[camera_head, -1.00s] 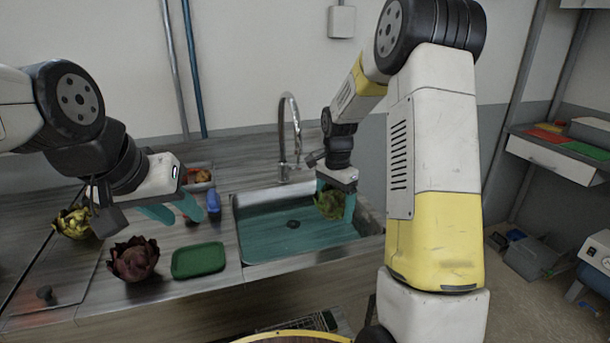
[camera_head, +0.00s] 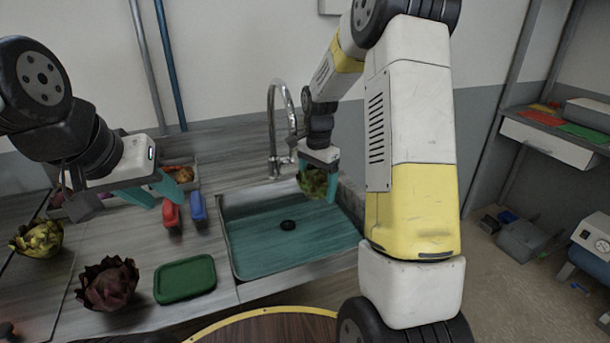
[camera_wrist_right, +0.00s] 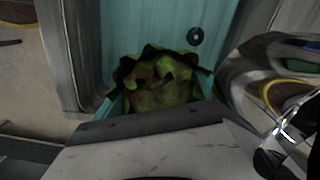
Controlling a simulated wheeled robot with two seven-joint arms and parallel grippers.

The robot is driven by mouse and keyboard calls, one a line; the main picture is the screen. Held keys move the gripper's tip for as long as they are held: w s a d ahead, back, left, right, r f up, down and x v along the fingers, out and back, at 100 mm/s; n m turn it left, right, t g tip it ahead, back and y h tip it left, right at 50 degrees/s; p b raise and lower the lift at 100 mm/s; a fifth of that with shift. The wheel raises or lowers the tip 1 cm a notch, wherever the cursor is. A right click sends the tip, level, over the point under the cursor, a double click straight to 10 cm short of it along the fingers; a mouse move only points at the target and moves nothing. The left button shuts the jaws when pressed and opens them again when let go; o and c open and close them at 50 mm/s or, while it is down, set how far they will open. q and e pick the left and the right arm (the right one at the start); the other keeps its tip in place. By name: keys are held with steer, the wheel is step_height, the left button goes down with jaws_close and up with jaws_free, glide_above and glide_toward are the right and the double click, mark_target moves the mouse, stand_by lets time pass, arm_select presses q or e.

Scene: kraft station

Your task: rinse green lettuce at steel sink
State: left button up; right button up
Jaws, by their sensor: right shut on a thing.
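The green lettuce (camera_head: 313,181) is held at the back right of the steel sink (camera_head: 228,243), above the teal basin floor. My right gripper (camera_head: 328,182) is shut on it. In the right wrist view the lettuce (camera_wrist_right: 160,80) sits between the teal fingers, with the drain beyond it. The curved faucet (camera_head: 272,130) stands behind the sink, left of the lettuce; no water is visible. My left gripper (camera_head: 158,195) is over the counter left of the sink, its teal fingers apart and nothing visible between them.
A red block (camera_head: 171,214) and a blue block (camera_head: 198,207) stand close to my left gripper. A green tray (camera_head: 185,279), a dark red lettuce (camera_head: 107,284) and a yellow one (camera_head: 38,238) sit on the left counter. A round wooden table (camera_head: 262,331) is in front.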

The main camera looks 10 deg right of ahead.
steer(key=shift+f, duration=10.05)
steer(key=shift+r, duration=9.75)
